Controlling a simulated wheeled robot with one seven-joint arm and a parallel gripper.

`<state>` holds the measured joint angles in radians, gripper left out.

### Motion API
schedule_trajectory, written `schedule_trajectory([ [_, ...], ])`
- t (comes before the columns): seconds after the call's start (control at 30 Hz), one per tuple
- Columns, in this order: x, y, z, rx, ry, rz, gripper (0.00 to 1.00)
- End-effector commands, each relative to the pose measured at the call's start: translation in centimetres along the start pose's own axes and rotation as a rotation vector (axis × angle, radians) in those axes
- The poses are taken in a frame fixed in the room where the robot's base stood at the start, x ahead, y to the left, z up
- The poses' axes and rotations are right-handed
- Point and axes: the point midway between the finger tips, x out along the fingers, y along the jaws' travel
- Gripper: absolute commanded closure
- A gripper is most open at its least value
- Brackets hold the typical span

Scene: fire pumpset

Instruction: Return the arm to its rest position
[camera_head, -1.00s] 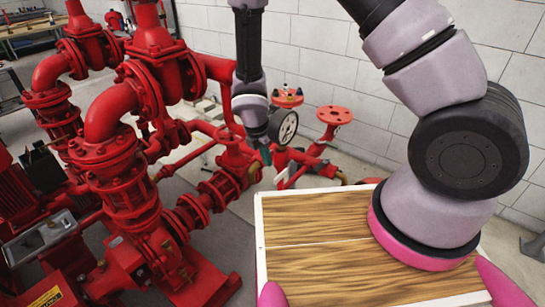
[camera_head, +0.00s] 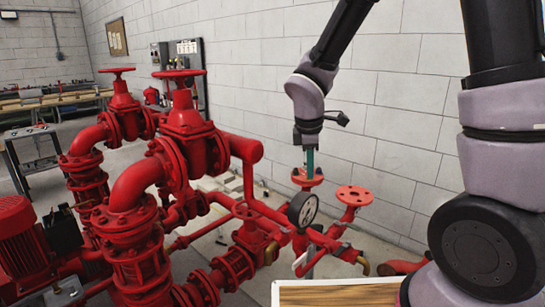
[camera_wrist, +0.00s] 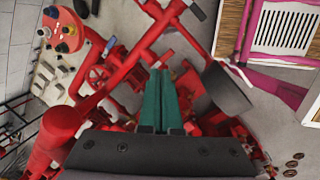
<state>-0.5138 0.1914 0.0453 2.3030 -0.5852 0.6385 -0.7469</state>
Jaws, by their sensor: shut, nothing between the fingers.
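My gripper (camera_head: 310,164) hangs from my arm, pointing down, near the middle right of the head view. Its green fingers overlap a red flange (camera_head: 308,178) in the picture; I cannot tell the gap between them. In the wrist view my gripper (camera_wrist: 161,72) shows its two green fingers side by side, shut and empty. My arm (camera_head: 312,80) reaches down from the top with its elbow above the picture. A round pressure gauge (camera_head: 302,209) stands just below my gripper in the head view, and nothing is held.
Red pumps and pipes (camera_head: 128,205) fill the left and centre. A second red flange (camera_head: 354,196) stands right of my gripper. A white block wall (camera_head: 400,120) rises behind. A workbench (camera_head: 60,100) stands far left. The wrist view shows a flange with small coloured parts (camera_wrist: 63,32).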

Motion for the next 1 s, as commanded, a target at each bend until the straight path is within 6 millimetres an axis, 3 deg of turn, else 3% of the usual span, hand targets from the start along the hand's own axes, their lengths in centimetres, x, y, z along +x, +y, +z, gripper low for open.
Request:
schedule_trajectory([
  [0.1, -4.8, 1.0, 4.2, 0.331, 0.050, 0.029, 1.00],
  [0.27, -10.2, 0.5, 9.1, 0.761, 0.136, 0.045, 1.00],
  [0.4, -14.6, -1.0, 12.6, 1.122, 0.236, 0.045, 1.00],
  [0.6, -19.6, -4.0, 16.0, 1.568, 0.407, 0.020, 1.00],
  [0.8, -22.2, -6.2, 17.2, 1.812, 0.530, -0.016, 1.00],
  [1.0, -22.7, -6.6, 17.3, 1.861, 0.555, -0.029, 1.00],
])
